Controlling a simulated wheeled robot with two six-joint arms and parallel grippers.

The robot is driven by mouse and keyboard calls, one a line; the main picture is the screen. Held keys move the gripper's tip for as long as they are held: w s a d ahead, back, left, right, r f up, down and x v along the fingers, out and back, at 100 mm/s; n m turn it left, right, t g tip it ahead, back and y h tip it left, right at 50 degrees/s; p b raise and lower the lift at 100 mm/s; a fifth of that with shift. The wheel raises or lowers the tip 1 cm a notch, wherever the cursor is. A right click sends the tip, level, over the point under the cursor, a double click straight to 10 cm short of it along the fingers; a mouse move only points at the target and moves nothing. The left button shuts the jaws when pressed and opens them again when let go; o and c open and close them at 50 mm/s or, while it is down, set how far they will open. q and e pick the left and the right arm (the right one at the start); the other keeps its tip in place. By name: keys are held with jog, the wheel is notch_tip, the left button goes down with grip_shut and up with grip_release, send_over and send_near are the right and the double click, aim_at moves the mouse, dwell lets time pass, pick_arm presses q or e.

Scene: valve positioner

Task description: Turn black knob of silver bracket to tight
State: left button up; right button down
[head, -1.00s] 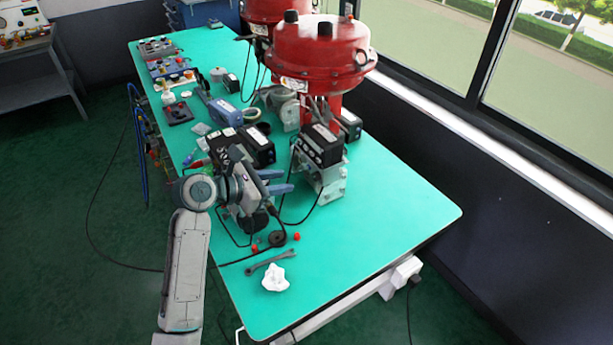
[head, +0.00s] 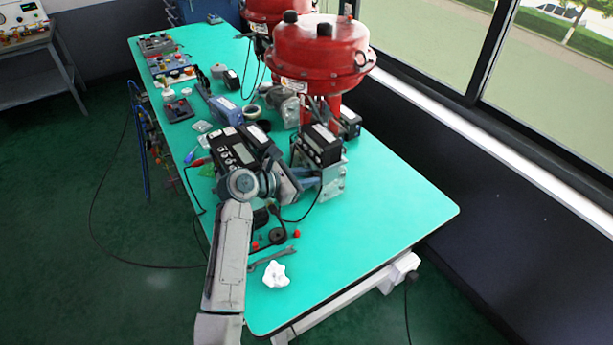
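The silver bracket (head: 334,183) stands on the green table below the red valve actuator (head: 318,50), with a black box-shaped positioner (head: 319,146) at its top. My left gripper (head: 314,180) reaches in from the left, with its fingertips at the left side of the bracket. The fingers are small and partly merged with the bracket, so I cannot tell whether they are open or shut. The black knob cannot be made out; the gripper and bracket parts cover that area. My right gripper is not in view.
A wrench (head: 272,258), a crumpled white cloth (head: 276,274) and small red caps lie in front of the bracket. Black devices (head: 232,150) and tools crowd the table's left side. A black cable loops near the bracket. The table's right front is clear.

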pick_arm(q)
grip_shut()
jog(key=shift+s+d+f+m+t+y+p, duration=0.15)
jog(key=shift+m+t+y+p, duration=0.15)
jog(key=shift+m+t+p, duration=0.6)
jog(key=shift+s+m+t+y+p, duration=0.1)
jog(key=shift+m+t+y+p, duration=0.3)
jog(key=shift+m, duration=1)
jog(key=o, duration=0.6)
grip_release()
